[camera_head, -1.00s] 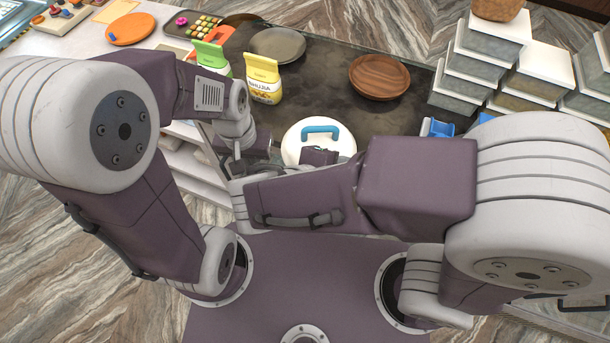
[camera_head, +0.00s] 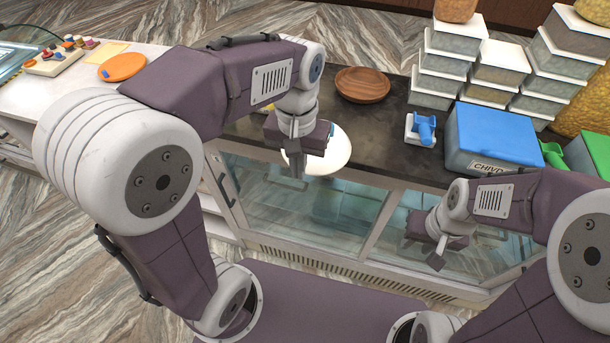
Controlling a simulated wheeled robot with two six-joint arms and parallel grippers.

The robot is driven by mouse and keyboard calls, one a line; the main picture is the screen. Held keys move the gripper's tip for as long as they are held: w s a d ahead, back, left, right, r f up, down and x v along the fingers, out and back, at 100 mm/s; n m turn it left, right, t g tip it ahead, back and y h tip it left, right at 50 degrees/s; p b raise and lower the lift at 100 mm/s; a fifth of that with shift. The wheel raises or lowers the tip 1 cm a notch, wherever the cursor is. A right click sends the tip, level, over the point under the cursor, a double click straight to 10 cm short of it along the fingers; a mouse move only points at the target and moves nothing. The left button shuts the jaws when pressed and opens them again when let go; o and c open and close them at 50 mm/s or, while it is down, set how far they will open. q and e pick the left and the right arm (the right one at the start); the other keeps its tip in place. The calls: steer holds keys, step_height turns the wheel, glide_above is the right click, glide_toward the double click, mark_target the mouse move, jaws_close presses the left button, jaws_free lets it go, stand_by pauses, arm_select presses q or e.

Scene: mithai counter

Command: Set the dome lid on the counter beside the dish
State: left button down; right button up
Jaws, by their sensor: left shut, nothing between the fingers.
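The white, round dome lid (camera_head: 338,153) lies at the front edge of the dark counter top. Its blue handle is mostly hidden behind my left gripper. My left gripper (camera_head: 297,168) points down over the left part of the lid, shut with nothing in it. Whether it touches the lid is unclear. A brown wooden dish (camera_head: 362,84) sits farther back on the counter, to the right of the lid. My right gripper (camera_head: 434,258) is low in front of the glass counter front, away from the lid; its jaw opening is unclear.
A blue-lidded bin (camera_head: 495,135), a blue scoop (camera_head: 424,128) and stacked grey tubs (camera_head: 440,65) stand on the right. An orange plate (camera_head: 123,67) is on the white counter at left. My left arm hides the counter's middle-left. Dark counter is bare between dish and scoop.

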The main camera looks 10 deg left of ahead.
arm_select(q)
steer(key=w+f+p, duration=0.2)
steer(key=w+f, duration=0.1)
steer(key=f, duration=0.5)
steer(key=shift+w+d+p, duration=0.15)
steer(key=shift+w+p, duration=0.15)
steer(key=shift+p, duration=0.05)
steer(key=shift+r, duration=0.1)
